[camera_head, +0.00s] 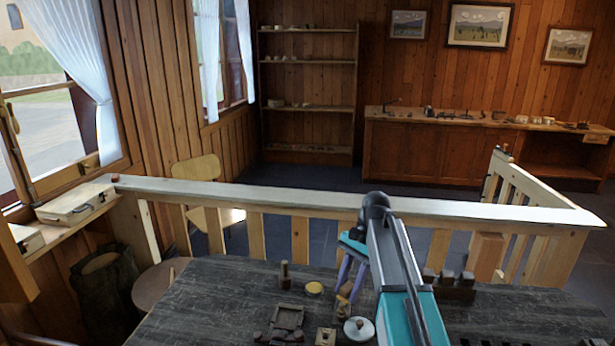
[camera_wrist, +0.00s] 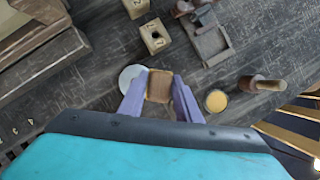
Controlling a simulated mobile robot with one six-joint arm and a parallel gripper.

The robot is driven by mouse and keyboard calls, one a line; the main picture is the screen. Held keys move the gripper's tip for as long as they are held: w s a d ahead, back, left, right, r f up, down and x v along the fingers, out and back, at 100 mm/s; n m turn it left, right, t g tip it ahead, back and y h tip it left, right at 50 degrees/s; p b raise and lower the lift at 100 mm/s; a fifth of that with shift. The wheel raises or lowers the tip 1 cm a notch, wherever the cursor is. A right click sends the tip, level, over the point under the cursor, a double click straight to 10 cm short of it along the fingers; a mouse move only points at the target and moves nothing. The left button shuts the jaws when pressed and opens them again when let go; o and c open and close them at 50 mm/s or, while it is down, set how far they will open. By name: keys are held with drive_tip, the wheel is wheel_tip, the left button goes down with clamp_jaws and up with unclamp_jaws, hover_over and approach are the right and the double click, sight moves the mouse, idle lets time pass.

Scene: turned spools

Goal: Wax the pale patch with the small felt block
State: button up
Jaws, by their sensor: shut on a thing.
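My gripper (camera_wrist: 160,76) is shut on a small tan-brown block with a yellowish edge, which looks like the felt block (camera_wrist: 159,88). In the head view my gripper (camera_head: 347,290) points down over the dark table, and the block is hard to make out. An open round tin of yellow stuff, likely wax (camera_wrist: 216,101), stands to the right of the fingers in the wrist view and to their left in the head view (camera_head: 314,288). I cannot make out a distinct pale patch in either view.
A pale round lid (camera_head: 358,329) lies close to the gripper. A wooden peg on a base (camera_head: 284,274), a tray (camera_head: 288,317), and a square block with a hole (camera_wrist: 155,37) stand nearby. Dark blocks (camera_head: 450,283) stand to the right. A railing (camera_head: 280,199) runs behind the table.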

drive_tip(key=shift+w+d+r, duration=0.1)
drive_tip(key=shift+w+d, duration=0.15)
drive_tip(key=shift+d, duration=0.3)
drive_tip(key=d+r+m+t+p, duration=0.2)
drive_tip(key=d+m+p, duration=0.35)
drive_tip(key=d, duration=1.35)
drive_tip(key=d+r+m+t+p, duration=0.25)
drive_tip(key=d+m, duration=0.55)
drive_tip(key=d, duration=1.1)
drive_tip(key=s+d+r+m+t+h+p, duration=0.1)
drive_tip(key=s+d+m, duration=0.2)
drive_tip(key=s+d, duration=0.4)
drive_tip(key=s+d+r+m+h+p, duration=0.1)
drive_tip(key=s+d+m, duration=0.3)
drive_tip(key=d, duration=1.1)
drive_tip(key=s+d+r+m+t+h+p, duration=0.1)
drive_tip(key=s+d+m+p, duration=0.2)
drive_tip(key=s+d, duration=0.8)
drive_tip(key=shift+d+m+t, duration=0.25)
drive_tip(key=shift+m+t, duration=0.1)
drive_tip(key=shift+m, duration=0.3)
